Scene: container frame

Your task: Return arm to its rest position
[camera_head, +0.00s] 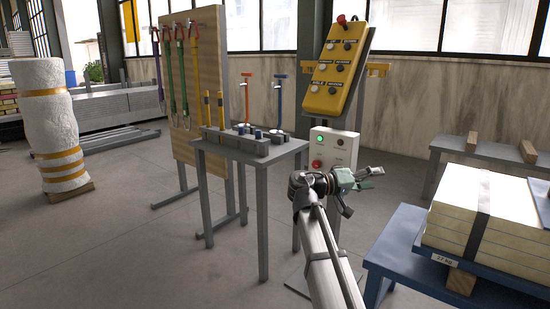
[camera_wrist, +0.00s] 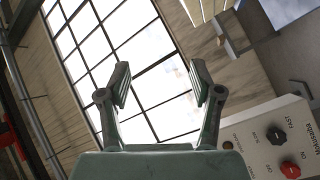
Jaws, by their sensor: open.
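My gripper (camera_head: 362,181) is green-grey and sits at the end of my arm in the head view, in front of the white control box and right of the small grey table. In the wrist view the gripper (camera_wrist: 160,85) is open. Its two fingers stand wide apart with nothing between them, and the large window shows behind the gap. In the head view the fingers are small and partly overlap.
A white control box (camera_head: 343,147) with green and red buttons stands behind my gripper, below a yellow button panel (camera_head: 337,70). A grey table (camera_head: 222,152) is left. Strapped cream boards (camera_head: 500,200) sit on a blue stand (camera_head: 400,245) at right.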

